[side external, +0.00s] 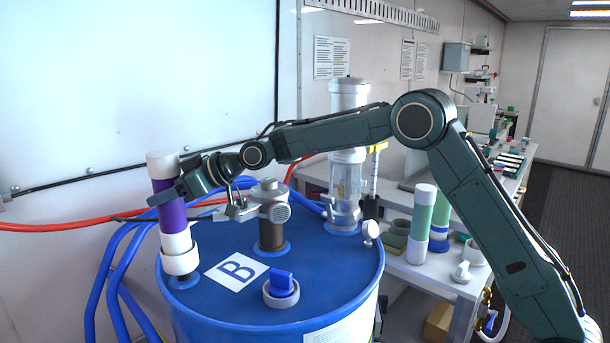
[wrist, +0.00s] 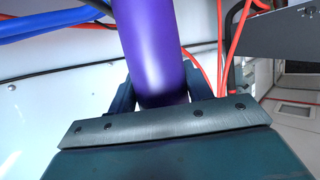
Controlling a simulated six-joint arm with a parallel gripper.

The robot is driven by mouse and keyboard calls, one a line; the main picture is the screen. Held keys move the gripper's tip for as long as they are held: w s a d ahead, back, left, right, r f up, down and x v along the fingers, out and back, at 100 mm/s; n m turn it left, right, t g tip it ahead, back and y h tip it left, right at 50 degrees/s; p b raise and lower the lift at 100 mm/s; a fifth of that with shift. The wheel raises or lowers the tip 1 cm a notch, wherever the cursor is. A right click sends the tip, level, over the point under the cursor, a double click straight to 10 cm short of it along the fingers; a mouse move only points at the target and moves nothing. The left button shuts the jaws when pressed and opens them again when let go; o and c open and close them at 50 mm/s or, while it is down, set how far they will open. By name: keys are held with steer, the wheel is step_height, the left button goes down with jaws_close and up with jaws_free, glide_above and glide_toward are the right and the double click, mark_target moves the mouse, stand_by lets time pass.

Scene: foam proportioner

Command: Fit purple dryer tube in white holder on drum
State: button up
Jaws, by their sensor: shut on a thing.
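The purple dryer tube (side external: 170,206) with white ends stands upright at the left of the blue drum (side external: 320,290). Its lower white end meets the white holder (side external: 180,262) on the drum top; I cannot tell how deep it sits. My gripper (side external: 176,192) is shut around the purple middle of the tube, reaching in from the right. In the wrist view the purple tube (wrist: 152,50) lies between the two dark fingers (wrist: 155,90). Its ends are out of that view.
A pump fitting (side external: 272,215), a blue valve (side external: 281,285) and a tall clear cylinder (side external: 346,165) stand on the drum. Blue hoses (side external: 120,270) run at its left, and a red hose (side external: 80,221) runs behind. A side bench holds a green tube (side external: 421,215).

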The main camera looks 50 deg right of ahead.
steer(key=o, duration=1.4)
steer(key=shift+f, duration=0.15)
steer(key=shift+c, duration=0.2)
steer(key=shift+r, duration=0.2)
steer(key=v, duration=1.2)
steer(key=shift+s, duration=0.15)
